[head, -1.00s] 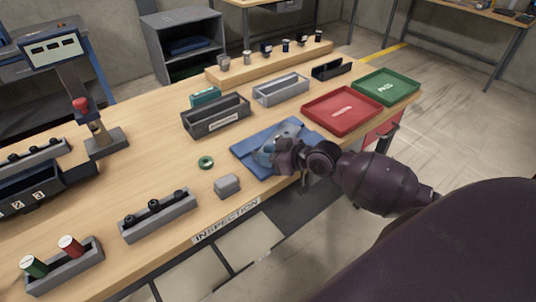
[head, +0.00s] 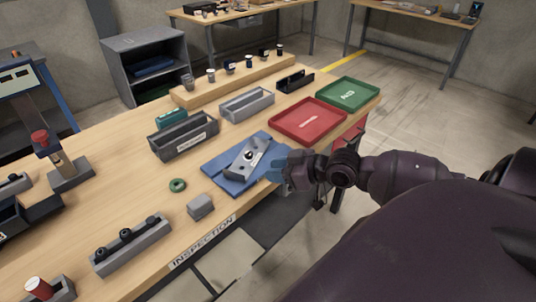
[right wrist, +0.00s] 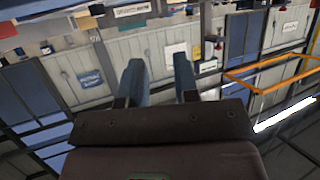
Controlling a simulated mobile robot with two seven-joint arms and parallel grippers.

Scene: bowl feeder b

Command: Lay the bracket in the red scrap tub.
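A grey metal bracket (head: 246,159) with a dark round spot in its middle lies on a blue cloth (head: 222,179) near the table's front edge. My right gripper (head: 277,167) is just right of the bracket, apart from it as far as I can tell. In the right wrist view its two blue fingers (right wrist: 158,78) stand apart with nothing between them. A red piece (head: 348,137) shows partly past the table's edge, below the trays; it may be the scrap tub, mostly hidden. My left gripper is out of view.
A red tray (head: 308,122) and a green tray (head: 348,93) lie at the table's right end. Behind the cloth are a dark grey bin (head: 184,138) and a light grey bin (head: 246,104). A green ring (head: 177,185) and grey block (head: 200,206) lie left of it.

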